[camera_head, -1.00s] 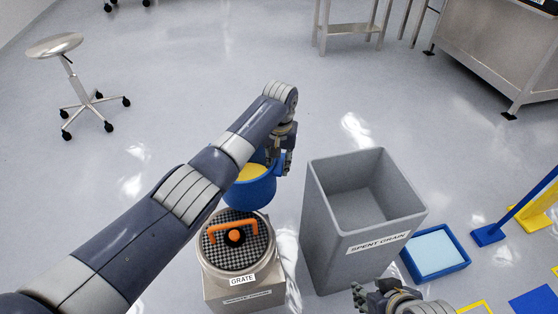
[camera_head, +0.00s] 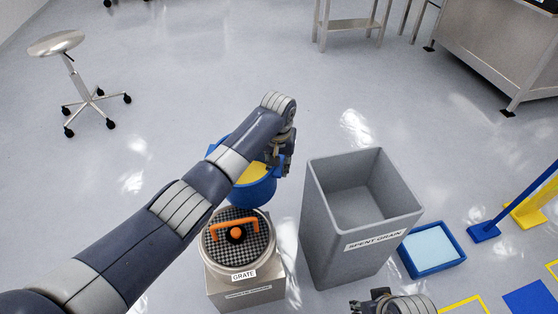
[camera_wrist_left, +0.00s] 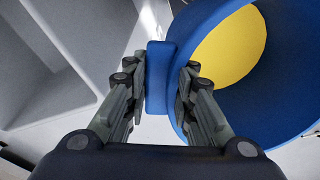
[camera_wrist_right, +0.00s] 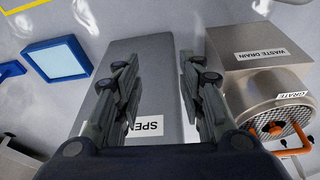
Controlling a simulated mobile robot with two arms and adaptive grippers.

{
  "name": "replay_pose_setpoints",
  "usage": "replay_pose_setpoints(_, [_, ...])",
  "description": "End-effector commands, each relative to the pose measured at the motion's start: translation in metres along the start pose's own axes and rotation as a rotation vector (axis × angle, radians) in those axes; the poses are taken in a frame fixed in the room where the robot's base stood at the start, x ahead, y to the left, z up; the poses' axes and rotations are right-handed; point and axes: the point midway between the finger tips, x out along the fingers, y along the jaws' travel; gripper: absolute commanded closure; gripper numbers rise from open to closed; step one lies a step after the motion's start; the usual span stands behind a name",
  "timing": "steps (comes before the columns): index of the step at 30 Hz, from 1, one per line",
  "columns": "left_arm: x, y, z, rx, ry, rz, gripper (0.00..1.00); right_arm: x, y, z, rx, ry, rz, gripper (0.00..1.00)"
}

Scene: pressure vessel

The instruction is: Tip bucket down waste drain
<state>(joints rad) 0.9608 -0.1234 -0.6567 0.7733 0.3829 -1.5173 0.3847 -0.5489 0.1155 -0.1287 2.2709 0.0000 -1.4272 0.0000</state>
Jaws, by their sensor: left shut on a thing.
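The blue bucket (camera_head: 254,193) holds something yellow (camera_head: 252,172) and is partly hidden behind my left arm, just beyond the waste drain. My left gripper (camera_head: 280,168) is shut on the bucket's blue grip (camera_wrist_left: 159,78), with a finger on each side in the left wrist view. The yellow contents (camera_wrist_left: 228,48) also show there. The waste drain (camera_head: 245,292) is a steel box with a round top. A checkered grate (camera_head: 237,256) with an orange handle (camera_head: 236,228) covers it. My right gripper (camera_wrist_right: 158,95) is open and empty in the right wrist view.
A tall grey spent grain bin (camera_head: 336,245) stands right of the bucket and drain. A blue tray (camera_head: 432,270) with a pale pad lies right of it. A stool (camera_head: 58,45) stands far left. The floor beyond the bucket is clear.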

Motion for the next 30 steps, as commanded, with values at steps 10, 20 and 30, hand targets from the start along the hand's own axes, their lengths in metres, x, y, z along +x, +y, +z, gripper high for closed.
replay_pose_setpoints(10, [-0.004, 0.001, 0.004, 0.002, 0.041, 0.001, 1.0, 0.026, -0.002, 0.004, -0.002, -0.017, -0.003, 0.63])
replay_pose_setpoints(20, [-0.007, 0.0, 0.006, 0.001, 0.071, 0.0, 1.0, 0.051, -0.003, 0.012, -0.004, -0.03, -0.006, 0.63])
replay_pose_setpoints(30, [-0.011, 0.0, 0.01, 0.0, 0.103, 0.001, 1.0, 0.075, -0.004, 0.023, -0.007, -0.044, -0.008, 0.63])
